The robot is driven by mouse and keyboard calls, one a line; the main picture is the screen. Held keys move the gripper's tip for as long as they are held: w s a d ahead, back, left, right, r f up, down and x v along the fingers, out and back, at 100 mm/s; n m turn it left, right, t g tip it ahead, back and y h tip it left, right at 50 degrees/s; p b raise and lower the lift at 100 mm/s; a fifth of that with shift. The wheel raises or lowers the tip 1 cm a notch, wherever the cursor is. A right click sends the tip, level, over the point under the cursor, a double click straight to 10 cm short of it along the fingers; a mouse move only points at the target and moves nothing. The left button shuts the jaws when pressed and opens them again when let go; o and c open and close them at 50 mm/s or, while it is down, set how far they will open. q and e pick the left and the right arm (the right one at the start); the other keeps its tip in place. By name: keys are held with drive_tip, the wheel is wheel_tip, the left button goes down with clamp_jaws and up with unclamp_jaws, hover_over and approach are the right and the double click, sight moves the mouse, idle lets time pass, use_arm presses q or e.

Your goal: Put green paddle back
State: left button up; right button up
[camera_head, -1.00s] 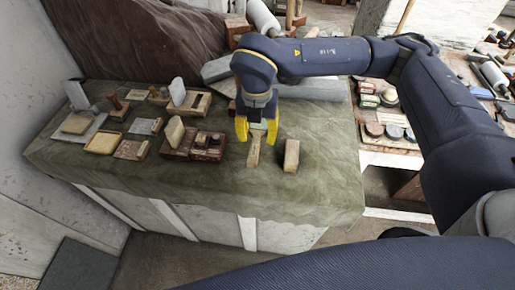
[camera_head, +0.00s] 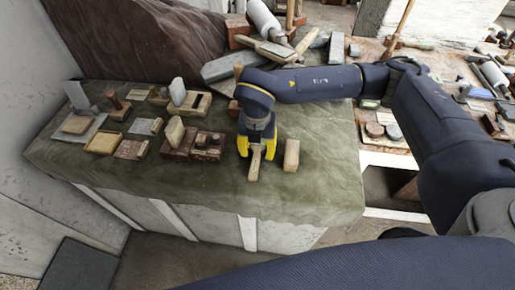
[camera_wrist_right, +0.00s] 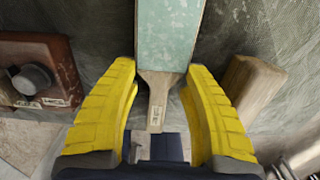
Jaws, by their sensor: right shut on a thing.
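The green paddle (camera_wrist_right: 168,32) has a pale green, worn face and a wooden handle (camera_wrist_right: 157,95). My right gripper (camera_wrist_right: 160,75) has its yellow fingers on either side of it and is shut on it. In the head view, my right gripper (camera_head: 257,150) points down over the green cloth, and the paddle's wooden end (camera_head: 254,167) sticks out toward the near side. The rest of the paddle is hidden there by the gripper. I cannot tell whether it touches the cloth. My left gripper is not in view.
A pale wooden block (camera_head: 291,156) stands close to the right of the gripper. Dark reddish boxes (camera_head: 180,142) and several small wooden pieces sit to the left. The green cloth (camera_head: 310,190) is bare near the front right.

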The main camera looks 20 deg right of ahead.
sight(257, 151)
drive_tip(key=shift+f, duration=0.15)
drive_tip(key=o, duration=1.3)
drive_tip(key=shift+o, duration=0.2)
wheel_tip(257, 151, up, 12)
drive_tip(key=shift+s, duration=0.15)
drive_tip(key=shift+a, duration=0.1)
